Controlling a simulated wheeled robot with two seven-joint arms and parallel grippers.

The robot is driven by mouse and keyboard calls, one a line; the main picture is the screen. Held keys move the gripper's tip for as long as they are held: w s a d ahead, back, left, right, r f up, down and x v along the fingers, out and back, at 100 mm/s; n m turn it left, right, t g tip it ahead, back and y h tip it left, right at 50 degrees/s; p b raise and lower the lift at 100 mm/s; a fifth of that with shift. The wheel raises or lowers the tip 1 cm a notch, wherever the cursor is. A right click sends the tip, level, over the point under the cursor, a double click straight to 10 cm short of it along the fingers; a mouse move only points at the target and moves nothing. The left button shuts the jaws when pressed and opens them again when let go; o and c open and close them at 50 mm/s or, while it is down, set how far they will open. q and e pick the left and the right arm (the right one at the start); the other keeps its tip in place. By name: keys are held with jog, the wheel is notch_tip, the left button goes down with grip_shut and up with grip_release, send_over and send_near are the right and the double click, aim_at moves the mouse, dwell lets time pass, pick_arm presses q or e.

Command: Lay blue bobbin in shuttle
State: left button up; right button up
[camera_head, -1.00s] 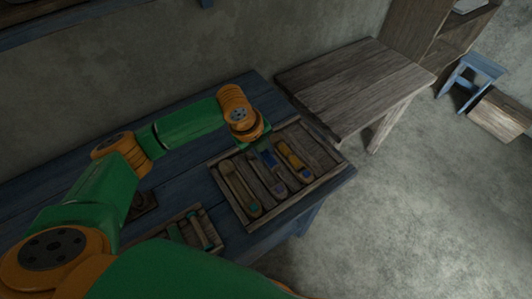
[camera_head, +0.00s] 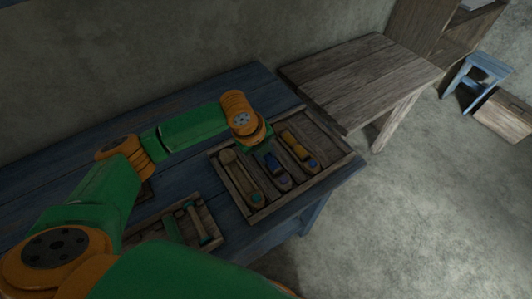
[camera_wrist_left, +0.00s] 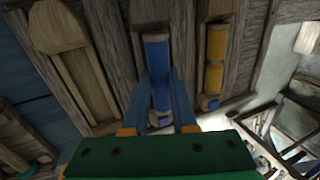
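The blue bobbin (camera_head: 272,162) lies lengthwise in the middle wooden shuttle (camera_head: 283,185) in the tray. In the left wrist view the blue bobbin (camera_wrist_left: 157,55) sits in the shuttle (camera_wrist_left: 151,11), with its near end between my fingers. My left gripper (camera_wrist_left: 161,73) has its two blue fingers apart, one on each side of the bobbin's near end, and looks open. In the head view my left gripper (camera_head: 262,148) is above the far end of the shuttle, its tips mostly hidden by the wrist. My right gripper is not in view.
The divided wooden tray (camera_head: 236,204) also holds a shuttle (camera_head: 238,175) without a visible bobbin on the left and one with a yellow bobbin (camera_head: 297,149) on the right. A smaller tray (camera_head: 213,241) with green pieces stands nearer. A bare wooden table (camera_head: 360,75) stands behind.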

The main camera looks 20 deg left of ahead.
pick_arm(q)
jog(key=shift+o, duration=0.6)
jog(key=shift+s+f, duration=0.2)
jog(key=shift+f, duration=0.15)
jog(key=shift+s, duration=0.1)
jog(key=v, duration=0.7)
jog(key=shift+w, duration=0.3)
jog(key=shift+r, duration=0.35)
